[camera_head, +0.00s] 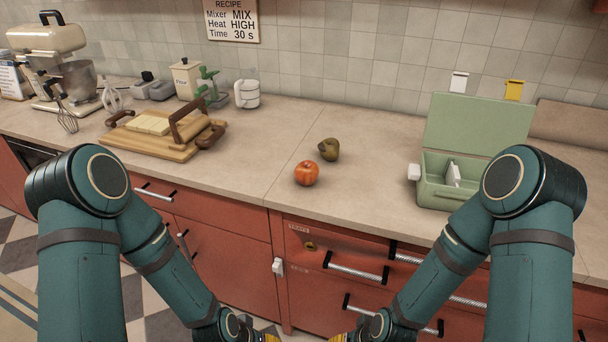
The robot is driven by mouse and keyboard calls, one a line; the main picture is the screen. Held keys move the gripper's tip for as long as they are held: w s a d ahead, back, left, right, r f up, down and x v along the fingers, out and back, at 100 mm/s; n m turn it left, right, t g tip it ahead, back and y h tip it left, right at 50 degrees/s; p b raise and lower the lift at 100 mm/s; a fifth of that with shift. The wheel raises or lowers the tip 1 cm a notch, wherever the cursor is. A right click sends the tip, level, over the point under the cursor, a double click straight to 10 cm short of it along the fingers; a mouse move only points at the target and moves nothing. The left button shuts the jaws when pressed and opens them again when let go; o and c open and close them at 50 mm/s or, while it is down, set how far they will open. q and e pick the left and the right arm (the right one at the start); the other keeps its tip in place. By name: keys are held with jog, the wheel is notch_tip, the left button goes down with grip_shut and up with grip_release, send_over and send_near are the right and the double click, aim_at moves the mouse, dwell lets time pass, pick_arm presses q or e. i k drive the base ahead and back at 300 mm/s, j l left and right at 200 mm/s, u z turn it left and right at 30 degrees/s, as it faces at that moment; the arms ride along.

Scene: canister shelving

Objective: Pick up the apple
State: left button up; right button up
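A red-orange apple (307,173) sits on the beige countertop (260,150), near its front edge and close to the middle of the view. A dark green-brown round fruit (329,149) lies just behind it to the right, with a small gap between them. My two arms reach down in front of the counter, and their ends meet the bottom edge of the picture. Only small yellow parts show there, and both grippers are cut off. Nothing touches the apple.
A green box (447,197) with its lid open stands to the right. A wooden board (158,146) with a pale slab is at left, near a stand mixer (62,60) and small canisters. Red drawers (340,270) with bar handles front the counter. The counter left of the apple is clear.

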aim_at(307, 172)
jog(key=i+j+z, duration=0.15)
jog(key=j, duration=0.2)
jog(key=i+j+z, duration=0.1)
jog(key=j, duration=0.25)
jog(key=i+j+z, duration=0.15)
jog(key=j, duration=0.25)
jog(key=i+l, duration=0.05)
